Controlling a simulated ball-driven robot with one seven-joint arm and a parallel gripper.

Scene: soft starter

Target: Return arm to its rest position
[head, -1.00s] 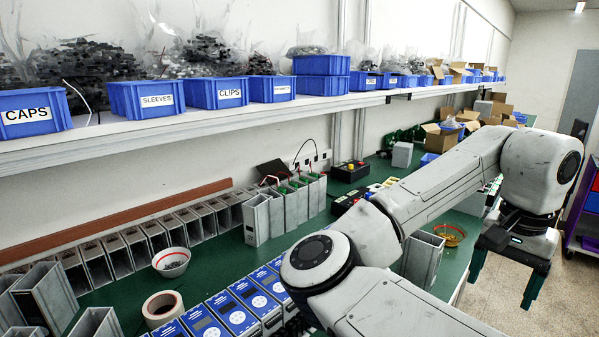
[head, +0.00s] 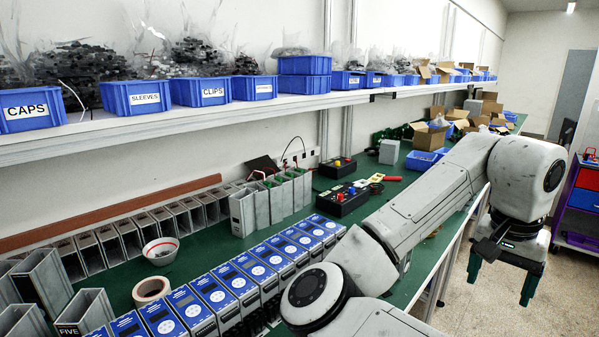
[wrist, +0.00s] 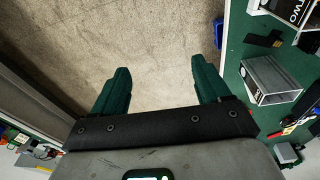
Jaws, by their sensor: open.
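My gripper (head: 503,276) hangs at the right of the head view, past the bench's front edge and over the floor. Its two green fingers point down and stand apart with nothing between them. In the wrist view my gripper (wrist: 160,80) is open above bare speckled floor. My arm reaches across the right half of the head view, bent at the elbow, and hides part of the bench.
The green bench (head: 318,187) carries a row of blue-faced units (head: 232,278), grey housings (head: 185,217), a white bowl (head: 160,250) and a tape roll (head: 151,290). A shelf (head: 200,118) holds blue bins. A drawer cart (head: 583,200) stands at right. Floor (head: 490,312) is clear.

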